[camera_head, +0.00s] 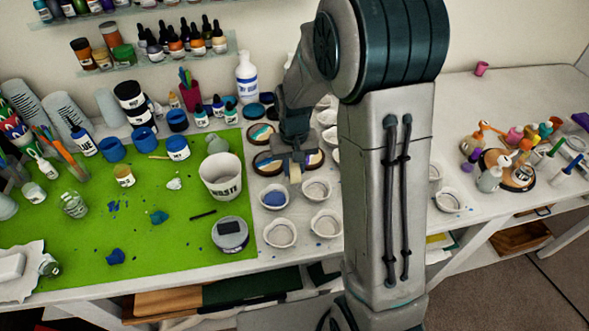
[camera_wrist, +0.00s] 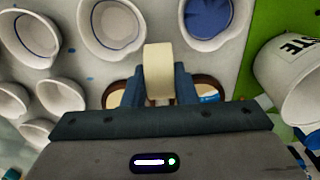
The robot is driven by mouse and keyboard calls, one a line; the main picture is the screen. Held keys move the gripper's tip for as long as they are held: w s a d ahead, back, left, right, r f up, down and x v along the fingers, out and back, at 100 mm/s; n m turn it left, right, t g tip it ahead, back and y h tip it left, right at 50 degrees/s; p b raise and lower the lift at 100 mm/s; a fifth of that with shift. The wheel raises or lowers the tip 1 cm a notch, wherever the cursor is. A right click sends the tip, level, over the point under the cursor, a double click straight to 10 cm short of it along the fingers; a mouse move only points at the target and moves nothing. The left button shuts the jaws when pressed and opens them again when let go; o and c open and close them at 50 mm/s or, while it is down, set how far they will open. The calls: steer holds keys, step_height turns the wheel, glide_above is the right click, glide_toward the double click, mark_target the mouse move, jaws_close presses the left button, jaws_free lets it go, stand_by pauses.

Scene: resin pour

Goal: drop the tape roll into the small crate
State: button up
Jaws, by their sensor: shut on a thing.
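My gripper (camera_head: 295,168) is shut on the cream tape roll (camera_wrist: 158,72). The roll sticks out between the two blue fingers, and its lower edge shows in the head view (camera_head: 295,174). My gripper holds it over the white table, just behind the white cups and right of the waste cup. A brown wooden open box (camera_head: 520,239) sits under the table at the right. I cannot tell whether it is the small crate. My arm hides part of the table's middle.
The white waste cup (camera_head: 221,178) stands on the green mat (camera_head: 170,222). Several white cups (camera_head: 279,232) surround the gripper, and one cup holds blue material (camera_head: 274,198). Bottles and tools crowd the back. Bare tabletop (camera_head: 505,95) shows at right.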

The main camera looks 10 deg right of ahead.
steer(key=shift+f, duration=1.3)
steer(key=shift+f, duration=0.2)
steer(key=o, duration=0.7)
steer(key=shift+r, duration=0.1)
